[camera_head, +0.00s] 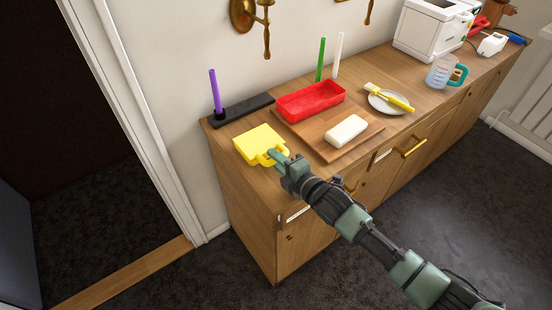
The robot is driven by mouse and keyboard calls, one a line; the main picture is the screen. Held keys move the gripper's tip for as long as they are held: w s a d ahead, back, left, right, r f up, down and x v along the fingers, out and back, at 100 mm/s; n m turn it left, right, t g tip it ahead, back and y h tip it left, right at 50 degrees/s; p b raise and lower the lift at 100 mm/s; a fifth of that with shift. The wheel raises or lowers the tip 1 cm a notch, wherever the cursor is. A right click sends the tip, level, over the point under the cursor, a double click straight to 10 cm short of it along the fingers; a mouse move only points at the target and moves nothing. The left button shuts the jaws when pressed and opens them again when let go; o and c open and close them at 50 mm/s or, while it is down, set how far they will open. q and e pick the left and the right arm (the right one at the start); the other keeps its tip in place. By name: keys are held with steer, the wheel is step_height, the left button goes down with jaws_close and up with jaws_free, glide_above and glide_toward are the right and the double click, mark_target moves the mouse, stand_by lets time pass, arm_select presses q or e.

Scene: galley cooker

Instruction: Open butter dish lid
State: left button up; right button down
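A yellow piece with a handle loop, which looks like the butter dish lid (258,141), lies at the left end of the wooden counter. A red rectangular dish (311,100), open at the top, stands on a wooden board (325,152) to its right. A white block like butter (346,130) lies on the same board in front of the dish. My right gripper (277,157) reaches in from the lower right, with its fingertips at the yellow lid's handle. Whether the fingers are closed on the handle cannot be made out. My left gripper is not in view.
A black holder (241,109) with a purple candle stands behind the lid. A plate (390,103) with a yellow-handled utensil, a measuring jug (443,72) and a white appliance (430,28) stand farther right. The counter's front edge runs under my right arm.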

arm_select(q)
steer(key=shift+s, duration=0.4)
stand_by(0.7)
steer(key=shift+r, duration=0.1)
